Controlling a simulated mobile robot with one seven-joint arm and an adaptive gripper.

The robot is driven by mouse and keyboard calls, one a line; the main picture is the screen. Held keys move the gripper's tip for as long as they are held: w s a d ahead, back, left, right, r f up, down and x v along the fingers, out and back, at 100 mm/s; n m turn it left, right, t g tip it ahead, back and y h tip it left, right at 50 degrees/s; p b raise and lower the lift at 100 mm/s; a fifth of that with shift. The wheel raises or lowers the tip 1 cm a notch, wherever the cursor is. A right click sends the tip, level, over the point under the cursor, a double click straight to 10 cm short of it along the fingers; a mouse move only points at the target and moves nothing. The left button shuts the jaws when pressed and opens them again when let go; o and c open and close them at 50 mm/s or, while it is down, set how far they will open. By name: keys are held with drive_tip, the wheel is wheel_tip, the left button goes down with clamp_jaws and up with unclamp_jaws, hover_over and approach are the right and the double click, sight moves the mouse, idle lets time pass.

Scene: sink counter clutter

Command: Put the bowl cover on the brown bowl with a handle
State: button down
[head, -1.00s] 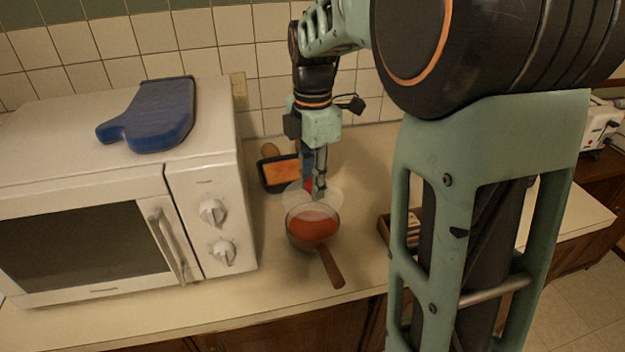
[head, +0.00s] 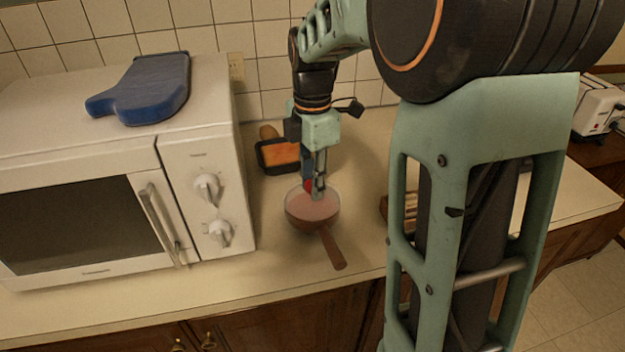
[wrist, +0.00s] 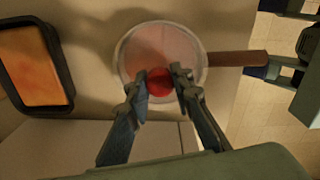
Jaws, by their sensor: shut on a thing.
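The brown bowl with a handle (head: 304,221) stands on the counter to the right of the microwave, its handle pointing down and right in the head view. In the wrist view its handle (wrist: 238,58) points right. The bowl cover (head: 318,203) is a clear round lid with a red knob, and it shows in the wrist view (wrist: 135,48) over the bowl. My gripper (head: 314,188) is shut on the red knob (wrist: 160,82). The cover looks lined up with the bowl's opening; I cannot tell whether it touches the rim.
A white microwave (head: 80,228) with a blue oven mitt (head: 145,88) on top stands at the left. A dark loaf pan with orange food (head: 278,156) is behind the bowl. A brown wooden item (head: 384,207) lies to the right, partly hidden by my arm.

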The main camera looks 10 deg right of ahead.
drive_tip(key=shift+f, duration=0.3)
idle(0.5)
drive_tip(key=c, duration=1.6)
unclamp_jaws()
wheel_tip(320, 180, up, 12)
